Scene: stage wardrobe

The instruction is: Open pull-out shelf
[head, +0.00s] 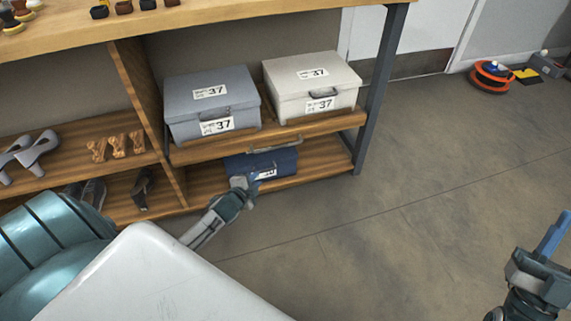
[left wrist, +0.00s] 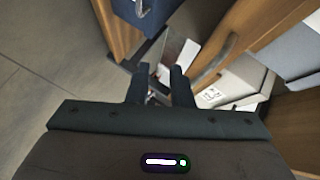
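The pull-out shelf (head: 345,121) is a wooden board in the rack with a grey bar handle (head: 275,145) on its front edge. It carries a grey-blue box (head: 185,97) and a cream box (head: 285,80), both labelled 37. The handle also shows in the left wrist view (left wrist: 216,60), to the right of the fingers. My left gripper (head: 243,183) is below and left of the handle, in front of a dark blue box, apart from the handle. In the left wrist view its fingers (left wrist: 159,82) are spread with nothing between them. My right gripper (head: 545,255) is far right, over open floor.
The dark blue box (head: 280,159) sits on the bottom shelf under the pull-out shelf. A dark metal leg (head: 378,90) stands at the rack's right end. The floor (head: 400,220) in front and right is clear.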

